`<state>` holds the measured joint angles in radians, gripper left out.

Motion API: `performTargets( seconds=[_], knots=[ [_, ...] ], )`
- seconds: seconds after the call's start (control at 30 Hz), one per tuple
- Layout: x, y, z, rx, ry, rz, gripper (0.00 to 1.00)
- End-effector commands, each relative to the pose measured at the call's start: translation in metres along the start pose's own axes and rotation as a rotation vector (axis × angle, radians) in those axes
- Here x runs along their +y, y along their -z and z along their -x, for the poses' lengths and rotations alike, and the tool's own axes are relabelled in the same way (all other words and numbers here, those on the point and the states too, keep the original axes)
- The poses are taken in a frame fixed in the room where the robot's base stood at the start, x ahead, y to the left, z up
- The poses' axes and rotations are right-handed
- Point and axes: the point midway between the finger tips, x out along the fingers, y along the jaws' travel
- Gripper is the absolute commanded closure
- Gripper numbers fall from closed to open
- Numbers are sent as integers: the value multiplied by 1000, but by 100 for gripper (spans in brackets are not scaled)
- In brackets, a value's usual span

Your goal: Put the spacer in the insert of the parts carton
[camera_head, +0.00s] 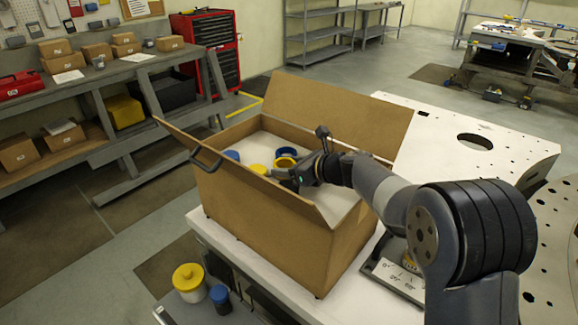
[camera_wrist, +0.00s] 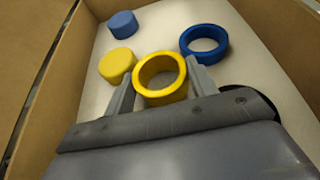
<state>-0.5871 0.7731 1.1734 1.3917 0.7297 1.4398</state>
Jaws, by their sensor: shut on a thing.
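A yellow ring (camera_wrist: 165,98), which looks like the spacer, is held between the two fingers of my gripper (camera_wrist: 160,78). The ring's hole faces up toward the wrist camera. My gripper (camera_head: 284,173) is inside the open parts carton (camera_head: 255,221), low over its pale insert (camera_wrist: 150,29). A blue ring (camera_wrist: 204,41), a yellow round piece (camera_wrist: 117,65) and a blue round piece (camera_wrist: 122,24) stand in the insert around the held ring. I cannot tell whether the held ring touches the insert. In the head view my gripper and arm partly cover the ring.
The carton's flaps stand open; the back flap (camera_head: 340,105) rises high and a side flap (camera_head: 180,137) leans outward. The carton stands on a pale table. A yellow-lidded jar (camera_head: 188,279) and a blue-capped jar (camera_head: 220,297) stand below its front edge.

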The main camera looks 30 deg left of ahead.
Motion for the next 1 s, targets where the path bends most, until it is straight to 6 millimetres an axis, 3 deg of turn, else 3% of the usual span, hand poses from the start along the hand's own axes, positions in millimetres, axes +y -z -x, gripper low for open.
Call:
performTargets(
  seconds=[0.3,0.33,0.43,0.8,1.0],
  knots=[
    [0,6,-3,0,0,0,71],
    [0,6,-2,0,0,0,44],
    [0,6,-2,2,0,-1,37],
    [0,-1,1,4,0,-3,37],
    [-1,2,35,0,3,-2,37]
  ],
)
